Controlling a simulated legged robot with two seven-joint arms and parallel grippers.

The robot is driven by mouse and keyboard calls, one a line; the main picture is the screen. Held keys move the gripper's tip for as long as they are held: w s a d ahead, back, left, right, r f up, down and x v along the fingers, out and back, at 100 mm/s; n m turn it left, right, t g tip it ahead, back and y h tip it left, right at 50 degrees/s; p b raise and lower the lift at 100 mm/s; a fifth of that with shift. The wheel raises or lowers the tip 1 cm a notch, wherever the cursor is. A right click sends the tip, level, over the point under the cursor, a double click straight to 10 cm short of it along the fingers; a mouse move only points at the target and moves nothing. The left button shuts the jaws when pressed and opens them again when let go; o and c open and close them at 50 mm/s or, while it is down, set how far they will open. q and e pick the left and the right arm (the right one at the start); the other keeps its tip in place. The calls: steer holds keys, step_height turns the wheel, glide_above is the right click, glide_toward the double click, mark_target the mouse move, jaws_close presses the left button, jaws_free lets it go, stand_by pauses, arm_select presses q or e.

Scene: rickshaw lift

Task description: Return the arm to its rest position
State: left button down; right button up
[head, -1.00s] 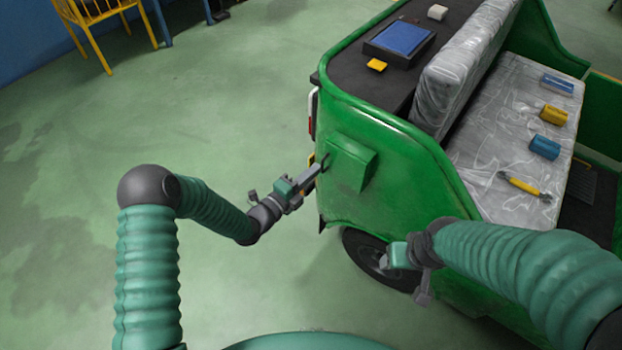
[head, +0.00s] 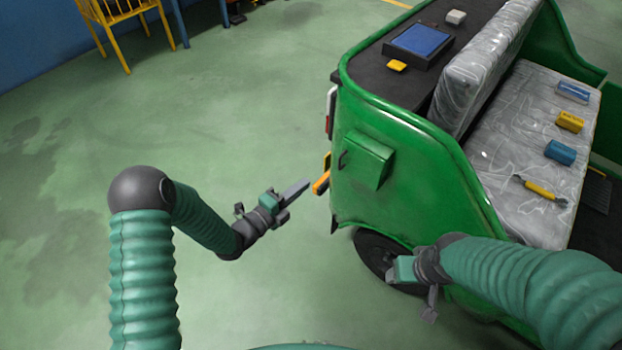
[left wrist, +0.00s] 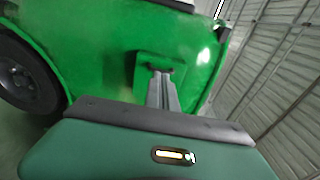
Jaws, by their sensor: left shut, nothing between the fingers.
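My left arm comes in from the left of the head view, and its gripper (head: 298,190) is shut and empty. It is over the floor, left of and apart from the green rickshaw (head: 400,190). A green box with a small dark handle (head: 370,160) sticks out of the rickshaw's side. In the left wrist view the shut fingers (left wrist: 161,88) point towards this box (left wrist: 150,70). My right arm comes in from the right in front of the rickshaw.
A wheel (head: 375,252) stands below the rickshaw's side. An orange part (head: 322,182) juts from its rear corner. The silver seat (head: 520,150) carries a yellow-handled tool (head: 540,190) and several small blocks. A yellow chair (head: 115,25) stands far left. The floor (head: 230,110) left of the rickshaw is clear.

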arm_select(q)
steer(key=s+a+r+n+g+y+p, duration=0.2)
steer(key=s+a+r+n+y+p, duration=0.25)
steer(key=a+n, duration=0.2)
steer(key=s+a+r+n+g+y+p, duration=0.3)
steer(key=a+n+y, duration=0.2)
steer(key=n, duration=0.2)
steer(key=s+a+r+n+g+y+p, duration=0.1)
steer(key=s+r+n+g, duration=0.1)
steer(key=s+n, duration=0.4)
steer(key=s+a+r+n+g+y+p, duration=0.1)
steer(key=s+r+n+g+p, duration=0.1)
steer(key=s+n, duration=0.4)
steer(key=s+r+g, duration=0.1)
steer(key=s, duration=0.4)
steer(key=shift+s+r+g, duration=0.3)
steer(key=shift+g, duration=0.1)
arm_select(e)
steer(key=w+v, duration=0.2)
steer(key=v, duration=0.9)
steer(key=shift+r, duration=0.25)
arm_select(q)
steer(key=shift+d+r+n, duration=0.1)
steer(key=shift+n, duration=0.15)
arm_select(e)
steer(key=shift+d, duration=0.2)
